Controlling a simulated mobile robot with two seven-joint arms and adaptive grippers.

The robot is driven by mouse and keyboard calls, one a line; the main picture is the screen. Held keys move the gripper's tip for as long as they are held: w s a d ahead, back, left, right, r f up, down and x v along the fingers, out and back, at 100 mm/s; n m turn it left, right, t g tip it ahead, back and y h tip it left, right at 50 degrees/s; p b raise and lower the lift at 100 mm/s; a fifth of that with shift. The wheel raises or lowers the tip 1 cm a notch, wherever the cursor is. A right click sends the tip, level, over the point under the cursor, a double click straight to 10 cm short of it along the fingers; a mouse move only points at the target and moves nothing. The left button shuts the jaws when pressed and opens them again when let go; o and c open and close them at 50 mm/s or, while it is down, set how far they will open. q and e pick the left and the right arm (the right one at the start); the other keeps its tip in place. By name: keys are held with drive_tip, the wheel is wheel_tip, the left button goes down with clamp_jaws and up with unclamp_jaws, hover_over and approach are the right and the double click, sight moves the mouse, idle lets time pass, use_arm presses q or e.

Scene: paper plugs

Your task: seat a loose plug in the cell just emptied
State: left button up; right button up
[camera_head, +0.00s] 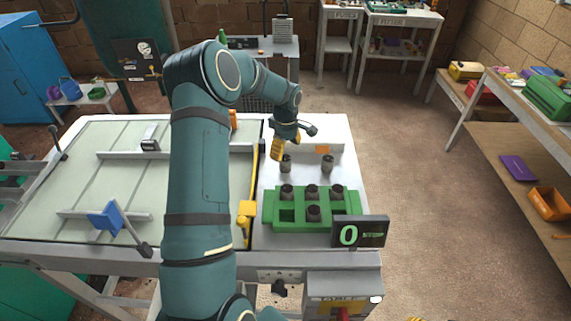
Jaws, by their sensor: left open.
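A green rack (268,210) with square cells stands on the white right part of the table. Dark round plugs sit in its back row, at left (287,192), middle (312,192) and right (337,192). Another plug (313,213) sits in the front middle cell. The front left cell (287,215) is empty; the front right cell is hard to make out. Two loose plugs stand behind the rack, one at left (285,164) and one at right (327,164). My left gripper (278,152), with yellow fingers, is open just above and behind the left loose plug. My right gripper is out of view.
A dark display reading 0 (360,232) stands at the rack's front right corner. A yellow bar (247,208) runs along the left edge of the white area. The white surface right of the loose plugs is clear.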

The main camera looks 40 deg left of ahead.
sight(286, 158)
use_arm(q)
drive_tip(key=shift+f+p, duration=0.3)
drive_tip(key=shift+f, duration=2.35)
drive_tip(key=c, duration=1.1)
